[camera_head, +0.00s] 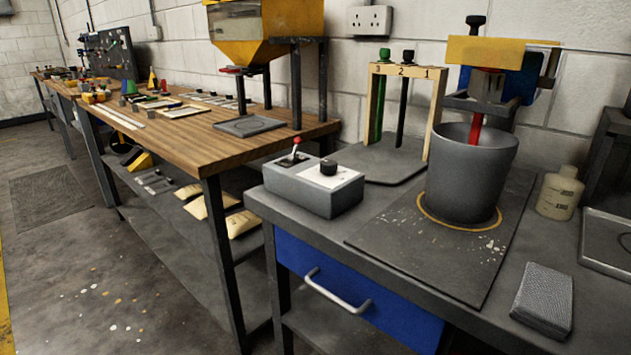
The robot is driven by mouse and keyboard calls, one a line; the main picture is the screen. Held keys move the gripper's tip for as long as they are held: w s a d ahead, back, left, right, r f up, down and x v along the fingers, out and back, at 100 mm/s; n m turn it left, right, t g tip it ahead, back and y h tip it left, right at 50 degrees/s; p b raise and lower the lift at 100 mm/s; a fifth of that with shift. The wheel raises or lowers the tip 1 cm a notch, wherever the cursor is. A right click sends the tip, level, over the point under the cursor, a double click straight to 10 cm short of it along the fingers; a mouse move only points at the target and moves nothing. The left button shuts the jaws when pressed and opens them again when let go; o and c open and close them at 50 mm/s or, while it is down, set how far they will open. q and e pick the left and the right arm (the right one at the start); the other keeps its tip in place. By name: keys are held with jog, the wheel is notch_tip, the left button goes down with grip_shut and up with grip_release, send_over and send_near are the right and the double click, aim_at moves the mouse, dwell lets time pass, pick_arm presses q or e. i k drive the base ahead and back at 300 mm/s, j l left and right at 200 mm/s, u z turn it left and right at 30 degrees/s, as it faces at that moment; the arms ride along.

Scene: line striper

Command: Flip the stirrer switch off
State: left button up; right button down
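A grey control box (316,186) sits at the left end of the grey bench. On its top left is a small toggle lever with a red tip (297,142), which stands up from a dark plate. On its white top right panel is a black knob (328,167). The stirrer (500,55), with a yellow top and a red shaft, stands over a dark grey bucket (470,175), and its shaft reaches down into the bucket. Whether the shaft turns cannot be told. Neither of my grippers is in view.
A wooden rack numbered 3, 2, 1 (376,70) stands behind the box. A bottle (559,193) and a grey mesh block (542,299) are to the bucket's right. A blue drawer (340,295) is below. A wooden workbench (190,120) with a yellow hopper (265,25) stands left.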

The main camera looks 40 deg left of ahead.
aim_at(297, 141)
jog(key=u, duration=1.25)
